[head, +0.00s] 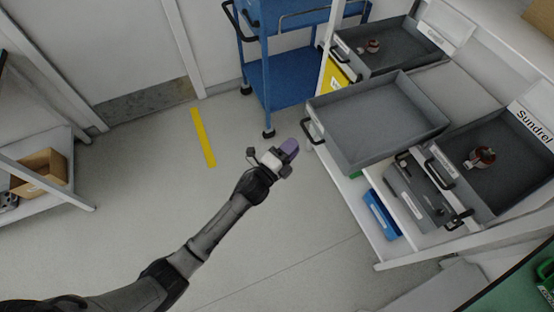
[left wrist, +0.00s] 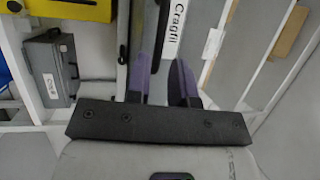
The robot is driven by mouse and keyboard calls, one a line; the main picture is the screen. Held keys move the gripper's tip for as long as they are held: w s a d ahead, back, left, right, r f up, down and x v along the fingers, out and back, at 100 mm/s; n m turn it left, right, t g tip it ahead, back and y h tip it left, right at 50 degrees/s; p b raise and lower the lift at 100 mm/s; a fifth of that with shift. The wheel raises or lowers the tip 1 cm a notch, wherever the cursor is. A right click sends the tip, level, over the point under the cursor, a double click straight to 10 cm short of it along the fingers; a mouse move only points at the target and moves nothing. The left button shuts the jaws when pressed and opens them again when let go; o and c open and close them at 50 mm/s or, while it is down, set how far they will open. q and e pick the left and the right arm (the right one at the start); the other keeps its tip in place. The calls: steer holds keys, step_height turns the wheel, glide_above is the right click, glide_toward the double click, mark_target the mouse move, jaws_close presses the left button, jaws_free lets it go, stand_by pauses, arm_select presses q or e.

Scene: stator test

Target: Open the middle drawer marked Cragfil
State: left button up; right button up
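The middle drawer (head: 390,122) is a grey open-topped tray between two other drawers in the head view. It stands pulled out further than its neighbours, and its inside looks empty. Its dark handle (head: 312,131) is on the left end. The Cragfil label (left wrist: 178,25) reads clearly in the left wrist view, beyond the fingers. My left gripper (head: 289,150), with purple fingers, is just left of and below the handle, apart from it in the picture. In the left wrist view the gripper (left wrist: 162,85) has its fingers apart, with nothing clearly held. My right gripper is out of view.
A drawer (head: 505,165) labelled Sundrel at right and another drawer (head: 375,50) at the back each hold a small reddish part. A grey case (head: 418,195) and a blue bin (head: 381,214) sit below. A blue cart (head: 285,75) stands behind.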

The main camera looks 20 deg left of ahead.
arm_select(q)
steer(key=v, duration=0.7)
stand_by(0.5)
